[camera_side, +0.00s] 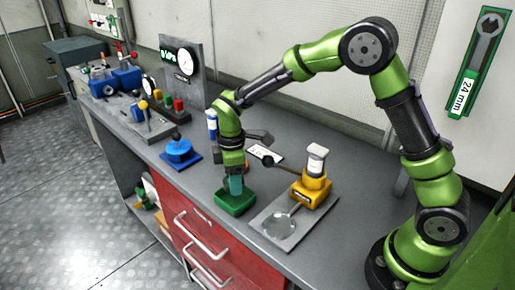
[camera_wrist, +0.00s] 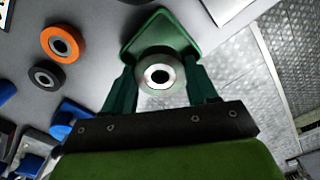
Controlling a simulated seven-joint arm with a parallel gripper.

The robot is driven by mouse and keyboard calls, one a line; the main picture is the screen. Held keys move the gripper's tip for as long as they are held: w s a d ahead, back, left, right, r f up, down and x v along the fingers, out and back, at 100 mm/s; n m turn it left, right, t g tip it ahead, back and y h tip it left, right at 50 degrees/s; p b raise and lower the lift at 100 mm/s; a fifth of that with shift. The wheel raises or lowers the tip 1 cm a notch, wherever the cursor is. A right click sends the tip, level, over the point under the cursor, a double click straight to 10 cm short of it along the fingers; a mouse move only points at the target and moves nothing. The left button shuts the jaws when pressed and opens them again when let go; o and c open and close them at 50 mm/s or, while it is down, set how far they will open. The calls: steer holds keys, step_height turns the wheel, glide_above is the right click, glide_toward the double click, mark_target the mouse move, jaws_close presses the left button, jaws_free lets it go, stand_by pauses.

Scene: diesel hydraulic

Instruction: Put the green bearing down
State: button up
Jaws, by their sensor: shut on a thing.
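My gripper (camera_side: 235,186) points down over the small green tray (camera_side: 236,205) on the bench in the side view. In the wrist view my gripper (camera_wrist: 161,80) is shut on the bearing (camera_wrist: 160,72), a ring with a pale metal face and dark bore, held between both fingers. Its green colour is hard to make out. The green tray (camera_wrist: 152,32) shows just behind the bearing. In the side view the fingers and tray wall hide the bearing. I cannot tell whether it touches the tray floor.
An orange bearing (camera_wrist: 60,44) and a black bearing (camera_wrist: 44,78) lie on the bench. A yellow press-like device (camera_side: 311,190) on a metal plate stands right of the tray. A blue device (camera_side: 180,152) stands left. The red drawer front (camera_side: 190,225) is below the bench edge.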

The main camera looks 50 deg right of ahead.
steer(key=shift+f, duration=1.35)
steer(key=shift+f, duration=0.65)
steer(key=o, duration=1.2)
step_height(320, 180, up, 13)
steer(key=s+d+r+m+t+y, duration=0.1)
steer(key=s+d+r+m+t, duration=0.2)
steer(key=s+r+m, duration=0.45)
steer(key=shift+s+d+r+m+t+y, duration=0.25)
steer(key=shift+s+m+t, duration=0.45)
steer(key=shift+s+m, duration=1.05)
steer(key=shift+s+d+r+m+t+y, duration=0.2)
steer(key=shift+s+d+m+t, duration=0.45)
steer(key=shift+s, duration=1.9)
steer(key=shift+s+d+r+m+t+y, duration=0.1)
steer(key=shift+s+d+r+m+t, duration=0.15)
steer(key=shift+s+m+t, duration=1.05)
steer(key=shift+s+r+g, duration=0.1)
steer(key=shift+s+g, duration=0.45)
steer(key=shift+s, duration=0.3)
